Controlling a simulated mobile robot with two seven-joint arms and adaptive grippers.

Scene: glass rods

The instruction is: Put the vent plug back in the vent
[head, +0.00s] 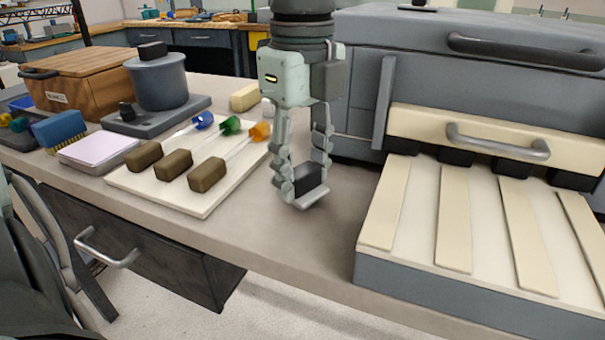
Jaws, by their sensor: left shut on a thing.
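My left gripper (306,180) points down over the bare bench strip between the white board and the grey kiln. It is shut on a small dark block with a light grey lower edge, which I take to be the vent plug (309,178). The plug is between the fingertips, low over the bench; I cannot tell whether it touches the surface. The grey kiln (370,60) stands at the right. I cannot make out the vent opening for certain. A small dark piece (418,6) on the kiln's top is cut off by the picture edge. My right gripper is not in view.
A white board (190,205) holds several glass rods with brown grips and coloured ends. A grey pot (160,83), wooden box (88,72) and brush (60,132) stand left. The kiln's handled door (480,135) and slatted tray (455,225) fill the right. Bench front is clear.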

